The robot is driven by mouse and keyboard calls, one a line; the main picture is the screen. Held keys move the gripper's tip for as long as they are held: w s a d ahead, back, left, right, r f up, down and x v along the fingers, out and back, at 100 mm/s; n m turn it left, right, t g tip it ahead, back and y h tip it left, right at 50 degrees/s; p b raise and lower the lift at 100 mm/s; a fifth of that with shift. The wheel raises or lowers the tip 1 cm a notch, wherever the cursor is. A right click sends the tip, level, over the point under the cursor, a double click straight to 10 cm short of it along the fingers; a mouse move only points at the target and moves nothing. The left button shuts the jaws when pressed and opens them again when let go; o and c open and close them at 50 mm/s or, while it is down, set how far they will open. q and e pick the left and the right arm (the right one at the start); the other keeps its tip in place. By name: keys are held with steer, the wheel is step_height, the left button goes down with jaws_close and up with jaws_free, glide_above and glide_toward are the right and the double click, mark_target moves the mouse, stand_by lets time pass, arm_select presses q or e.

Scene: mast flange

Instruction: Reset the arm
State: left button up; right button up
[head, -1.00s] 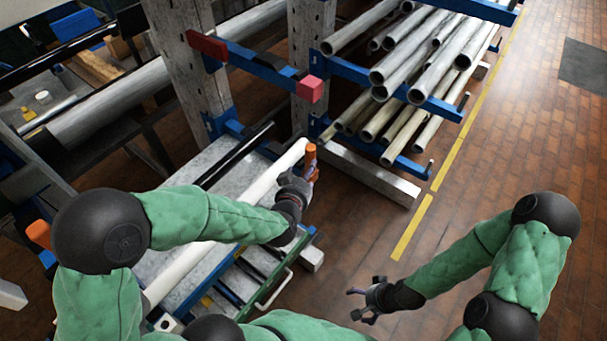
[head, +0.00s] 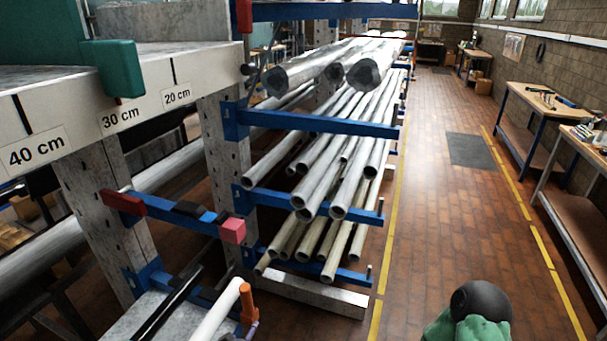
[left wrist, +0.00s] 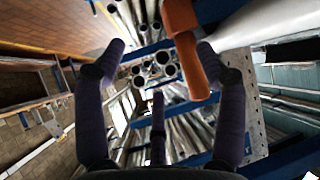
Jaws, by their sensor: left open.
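My left gripper (left wrist: 160,60) is open in the left wrist view, with its dark purple fingers spread. An orange handle-like part (left wrist: 186,50) shows close by, between the middle and the right finger; I cannot tell whether any finger touches it. In the head view this orange part (head: 247,302) stands upright at the end of a white pipe (head: 216,318), with a small purple fingertip just below it. The white pipe also shows in the left wrist view (left wrist: 255,25). In the head view my right arm shows only as a green and black piece at the bottom; its gripper is out of view.
A blue rack (head: 310,123) holds several grey pipes (head: 335,170). A beam marked in centimetres (head: 90,125) crosses the upper left. A red block (head: 232,231) sits on a blue arm end.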

arm_select(q)
steer(key=s+d+f+n+g+h, duration=0.1)
steer(key=s+d+f+g, duration=0.1)
steer(key=s+f+g, duration=0.3)
steer(key=s+d+f+g+h, duration=0.2)
steer(key=s+f+g, duration=0.3)
steer(key=s+f, duration=0.8)
step_height(320, 180, down, 5)
steer(key=shift+s+d+r+n, duration=0.2)
steer(key=shift+s+d+n, duration=0.2)
steer(key=shift+d, duration=0.25)
